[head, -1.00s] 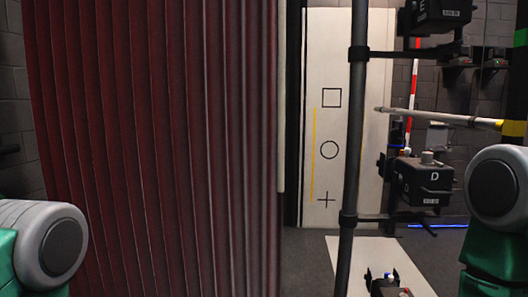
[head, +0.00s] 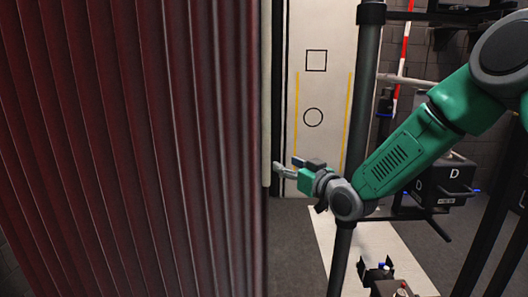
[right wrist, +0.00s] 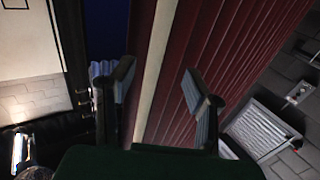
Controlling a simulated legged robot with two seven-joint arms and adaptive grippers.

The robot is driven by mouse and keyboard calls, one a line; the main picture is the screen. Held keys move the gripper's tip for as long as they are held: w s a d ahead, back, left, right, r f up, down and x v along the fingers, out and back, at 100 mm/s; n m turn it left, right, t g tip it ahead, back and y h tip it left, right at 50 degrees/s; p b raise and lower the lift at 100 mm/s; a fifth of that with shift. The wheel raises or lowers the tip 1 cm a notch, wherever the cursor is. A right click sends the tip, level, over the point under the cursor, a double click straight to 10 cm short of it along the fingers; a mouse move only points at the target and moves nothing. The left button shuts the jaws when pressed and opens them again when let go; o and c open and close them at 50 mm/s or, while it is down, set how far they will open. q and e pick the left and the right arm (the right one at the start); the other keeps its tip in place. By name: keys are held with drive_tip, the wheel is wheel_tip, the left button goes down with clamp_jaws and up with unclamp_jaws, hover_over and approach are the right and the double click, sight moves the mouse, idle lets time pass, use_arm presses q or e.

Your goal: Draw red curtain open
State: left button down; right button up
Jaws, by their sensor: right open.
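The red curtain (head: 130,150) hangs in vertical folds over the left half of the head view. A pale strip (head: 266,95) runs down its right edge. My right gripper (head: 286,166) is open, with its fingers pointing left close to this strip. In the right wrist view, the red folds (right wrist: 212,50) and the pale strip (right wrist: 158,70) appear beyond and between the two spread fingers (right wrist: 157,82). I cannot tell whether the fingers touch the curtain. What lies behind the curtain is hidden. My left gripper is not in view.
A white panel (head: 318,85) with a square, a circle and yellow lines stands behind my right gripper. A dark vertical pole (head: 366,70) stands close to my right forearm. A black box marked D (head: 445,185) is at the right. Grey floor (head: 292,250) shows below.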

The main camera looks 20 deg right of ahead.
sight(269, 155)
drive_tip(key=x, duration=0.4)
drive_tip(key=p+x, duration=0.1)
drive_tip(key=x, duration=0.4)
drive_tip(key=shift+w+d+f, duration=0.1)
drive_tip(key=shift+w+f, duration=0.15)
drive_tip(key=shift+w, duration=0.6)
drive_tip(key=shift+a, duration=0.2)
drive_tip(key=shift+c, duration=1.3)
clamp_jaws()
